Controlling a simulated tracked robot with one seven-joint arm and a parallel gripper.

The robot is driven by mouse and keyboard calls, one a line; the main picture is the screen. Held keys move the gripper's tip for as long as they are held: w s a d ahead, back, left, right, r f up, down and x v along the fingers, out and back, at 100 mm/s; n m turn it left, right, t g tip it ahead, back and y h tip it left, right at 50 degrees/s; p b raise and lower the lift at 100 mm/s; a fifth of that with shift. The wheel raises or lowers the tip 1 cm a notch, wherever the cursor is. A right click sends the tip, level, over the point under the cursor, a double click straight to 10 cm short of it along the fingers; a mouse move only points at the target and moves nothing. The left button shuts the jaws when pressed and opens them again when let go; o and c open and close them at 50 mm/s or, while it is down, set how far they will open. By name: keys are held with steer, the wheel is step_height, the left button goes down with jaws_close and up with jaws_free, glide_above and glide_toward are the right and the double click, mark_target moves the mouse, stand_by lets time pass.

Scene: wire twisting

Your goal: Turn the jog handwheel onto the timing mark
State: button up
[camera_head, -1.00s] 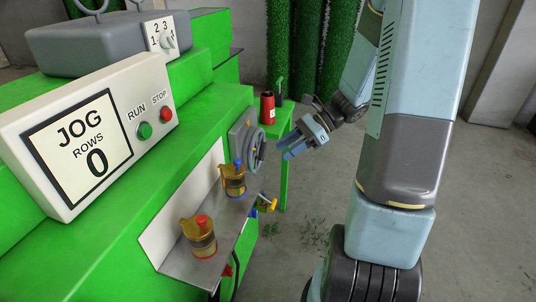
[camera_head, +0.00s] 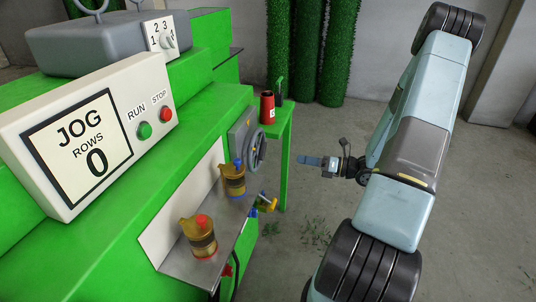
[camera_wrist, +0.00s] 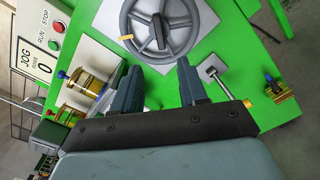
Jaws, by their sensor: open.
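The grey jog handwheel (camera_head: 258,152) is mounted upright on a plate on the green machine's side. In the wrist view the handwheel (camera_wrist: 132,14) shows its round rim, spokes and a dark bar at the hub; its top is cut off. A small orange mark (camera_wrist: 126,37) shows at the rim's left; I cannot tell whether it is on the wheel or the plate. My gripper (camera_head: 310,161) is to the right of the wheel, apart from it. Its two fingers (camera_wrist: 158,88) are open and empty, pointing toward the wheel's lower rim.
Two amber bottles (camera_head: 203,240) (camera_head: 233,182) stand on a metal shelf (camera_head: 178,261) left of the wheel. The JOG panel (camera_head: 82,140) reads 0 rows. Open floor lies right of the machine.

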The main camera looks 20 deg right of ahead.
mark_target(260, 150)
steer(key=x, duration=1.3)
steer(key=shift+w+a, duration=0.3)
steer(key=shift+c, duration=0.2)
jaws_close()
